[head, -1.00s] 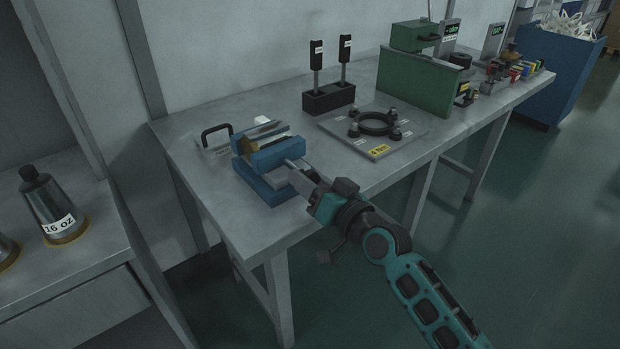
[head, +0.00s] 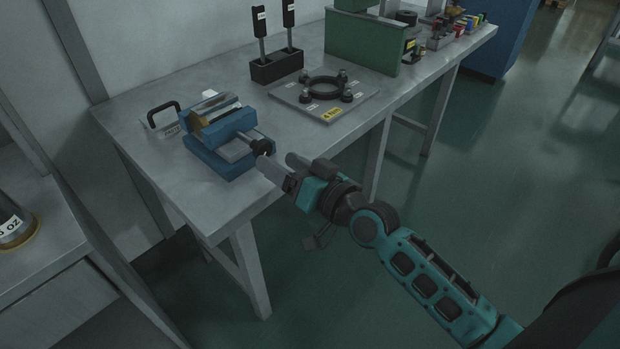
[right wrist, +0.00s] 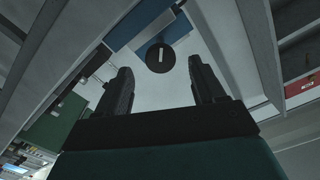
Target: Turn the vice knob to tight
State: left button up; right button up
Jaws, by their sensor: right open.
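A blue vice (head: 215,139) stands on the near left end of the grey table, with a light metal block between its jaws. Its black round knob (head: 262,147) sticks out on a rod toward the right. My right gripper (head: 268,166) is just off the knob, at the table's edge. In the right wrist view the knob (right wrist: 160,57) shows a white bar on its face and lies ahead of and between the spread fingers of my right gripper (right wrist: 158,80), apart from them. The gripper is open and empty. My left gripper is not in view.
A plate with a black ring (head: 325,95) lies right of the vice. Behind stand a black block with two upright handles (head: 276,67) and a green block (head: 362,42). A black handle (head: 163,112) is left of the vice. Open floor lies in front.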

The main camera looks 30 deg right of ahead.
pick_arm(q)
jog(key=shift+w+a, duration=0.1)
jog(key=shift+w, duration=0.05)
pick_arm(e)
jog(key=v, duration=0.7)
jog(key=shift+s, duration=0.15)
pick_arm(q)
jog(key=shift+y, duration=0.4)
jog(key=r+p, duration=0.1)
jog(key=p, duration=0.1)
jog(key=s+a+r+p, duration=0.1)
jog(key=p, duration=0.1)
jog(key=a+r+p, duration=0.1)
jog(key=p, duration=0.2)
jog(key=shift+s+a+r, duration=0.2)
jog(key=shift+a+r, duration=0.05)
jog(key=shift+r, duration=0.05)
pick_arm(e)
jog(key=s+a+f+n+g+h, duration=0.3)
jog(key=s+f+g, duration=0.3)
jog(key=s+f, duration=0.4)
notch_tip(320, 180, down, 3)
jog(key=shift+s+f+n+h, duration=0.15)
jog(key=shift+s+n+h, duration=0.1)
jog(key=shift+n+h, duration=0.3)
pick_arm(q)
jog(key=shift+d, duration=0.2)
pick_arm(e)
jog(key=shift+c, duration=0.2)
